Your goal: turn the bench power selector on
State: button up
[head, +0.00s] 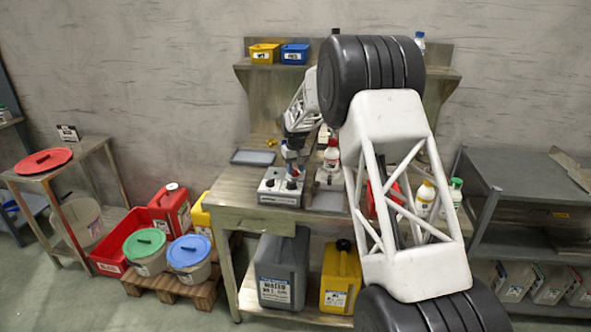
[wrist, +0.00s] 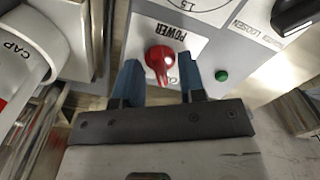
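The power selector is a red knob (wrist: 160,62) on a light panel, with the word POWER printed beside it in the wrist view. My gripper (wrist: 162,75) has its two blue fingers apart, one on each side of the red knob. I cannot tell whether either finger touches it. A green round button or lamp (wrist: 222,75) is on the panel to the right of the fingers. In the head view the grey bench control box (head: 281,187) stands on the workbench, and my gripper (head: 291,168) is right above it. The knob is too small to make out there.
The wrist view shows a large white part marked CAP (wrist: 25,50) at left and a black knob (wrist: 296,14) at upper right. A grey tray (head: 253,157) lies behind the box.

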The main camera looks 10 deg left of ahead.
jog(key=shift+f, duration=0.1)
jog(key=shift+c, duration=0.3)
grip_shut()
jog(key=shift+m, duration=0.4)
jog(key=m, duration=1.1)
dwell(0.4)
jog(key=shift+o, duration=0.3)
grip_release()
